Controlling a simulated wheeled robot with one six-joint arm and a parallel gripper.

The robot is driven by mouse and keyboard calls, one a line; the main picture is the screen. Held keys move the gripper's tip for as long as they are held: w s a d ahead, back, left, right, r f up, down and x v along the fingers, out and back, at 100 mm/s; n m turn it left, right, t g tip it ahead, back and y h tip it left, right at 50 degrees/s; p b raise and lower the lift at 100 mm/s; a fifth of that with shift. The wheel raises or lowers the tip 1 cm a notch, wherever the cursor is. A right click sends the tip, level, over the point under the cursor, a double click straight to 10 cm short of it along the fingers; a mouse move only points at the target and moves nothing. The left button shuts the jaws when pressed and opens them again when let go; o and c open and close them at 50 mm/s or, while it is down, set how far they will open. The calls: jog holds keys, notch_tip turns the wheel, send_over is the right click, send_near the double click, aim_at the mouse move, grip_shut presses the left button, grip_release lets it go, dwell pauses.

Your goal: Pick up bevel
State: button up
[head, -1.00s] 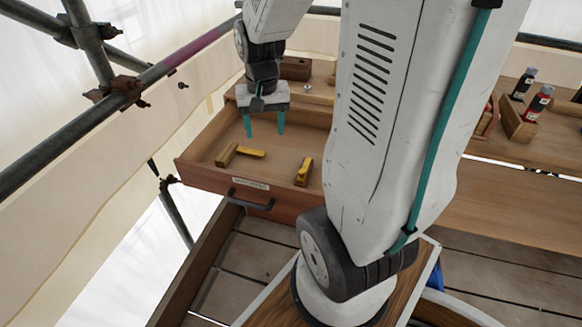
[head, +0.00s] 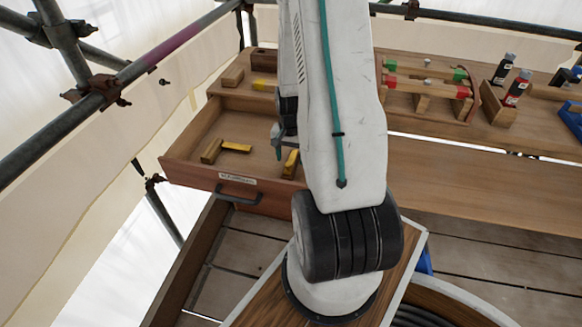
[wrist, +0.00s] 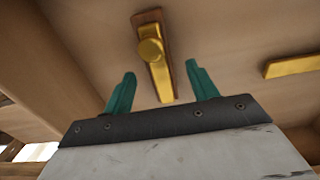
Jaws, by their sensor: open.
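A brass piece with a round knob on a dark wooden backing, which looks like the bevel (wrist: 157,68), lies on the drawer floor. It also shows at the right of the open drawer in the head view (head: 291,163), partly behind my arm. My gripper (wrist: 160,69) is open and empty, with its teal fingertips on either side of the piece's lower part in the wrist view. I cannot tell the height between them. In the head view my gripper (head: 279,152) is just left of the piece, mostly hidden by my arm.
An L-shaped wood and yellow tool (head: 236,147) lies left in the drawer (head: 190,135); its yellow bar shows right in the wrist view (wrist: 292,66). Drawer walls surround the space. The bench behind holds a clamp-like frame (head: 420,87) and bottles (head: 517,88).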

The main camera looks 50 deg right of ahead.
jog(key=shift+f, duration=1.6)
jog(key=c, duration=1.1)
jog(key=shift+r, duration=0.1)
